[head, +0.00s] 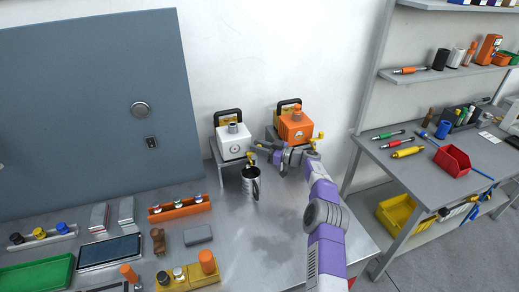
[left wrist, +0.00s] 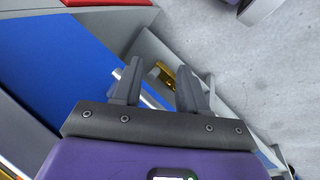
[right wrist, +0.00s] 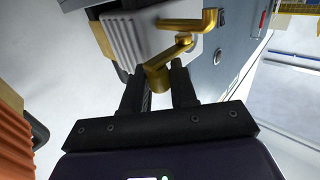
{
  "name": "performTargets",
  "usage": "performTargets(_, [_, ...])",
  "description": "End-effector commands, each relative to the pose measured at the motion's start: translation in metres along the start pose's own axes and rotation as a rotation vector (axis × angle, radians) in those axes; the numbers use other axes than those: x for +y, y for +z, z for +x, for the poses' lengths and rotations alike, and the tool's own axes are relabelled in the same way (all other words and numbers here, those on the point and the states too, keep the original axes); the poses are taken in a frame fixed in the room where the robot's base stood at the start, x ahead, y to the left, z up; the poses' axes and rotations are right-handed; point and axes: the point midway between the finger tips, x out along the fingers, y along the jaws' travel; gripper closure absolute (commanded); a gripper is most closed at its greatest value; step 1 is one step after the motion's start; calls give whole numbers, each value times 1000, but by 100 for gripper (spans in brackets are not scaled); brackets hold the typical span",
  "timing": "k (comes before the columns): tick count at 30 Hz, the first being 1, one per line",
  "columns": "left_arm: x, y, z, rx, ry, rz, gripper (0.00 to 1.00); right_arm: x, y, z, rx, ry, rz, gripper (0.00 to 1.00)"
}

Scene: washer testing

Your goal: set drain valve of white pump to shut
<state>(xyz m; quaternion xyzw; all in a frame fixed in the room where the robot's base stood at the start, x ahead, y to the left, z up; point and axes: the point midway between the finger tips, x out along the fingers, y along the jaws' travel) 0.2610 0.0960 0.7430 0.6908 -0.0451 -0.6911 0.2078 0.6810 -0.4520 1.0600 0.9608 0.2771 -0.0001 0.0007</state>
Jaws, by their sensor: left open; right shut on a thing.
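The white pump (head: 232,142) stands on a raised grey stand at the back of the bench. It also shows at the top of the right wrist view (right wrist: 130,40). Its brass drain valve (right wrist: 184,42) sticks out towards my right gripper (right wrist: 160,82). My right gripper, also in the head view (head: 262,152), reaches in from the right and is shut on the valve's brass end between its fingertips. The exact handle angle is hard to tell. My left gripper (left wrist: 157,90) is open and empty, and is outside the head view.
An orange pump (head: 296,128) stands right of the white pump, close to my right wrist. A metal mug (head: 250,184) stands below the white pump's valve. Trays, a tablet (head: 110,250) and small parts fill the bench's left. The bench's right middle is clear.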

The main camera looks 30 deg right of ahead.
Motion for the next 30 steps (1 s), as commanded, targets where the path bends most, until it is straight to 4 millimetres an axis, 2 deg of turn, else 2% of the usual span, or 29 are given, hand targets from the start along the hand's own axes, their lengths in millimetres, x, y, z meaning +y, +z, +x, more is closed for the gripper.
performTargets(7, [0,0,0,0,0,0,57,-3,1,2,0,-9,3,100])
performTargets(8, [0,0,0,0,0,0,57,-3,1,2,0,-9,3,68])
performTargets(11, [0,0,0,0,0,0,57,-3,1,2,1,-9,3,54])
performTargets(22, [0,0,-1,0,0,0,57,-2,1,-3,0,-5,2,54])
performTargets(26, [1,0,-2,0,0,0,57,-1,0,-16,-2,-5,2,54])
performTargets(30, [1,0,-3,0,0,0,57,-1,0,-38,-2,-4,3,54])
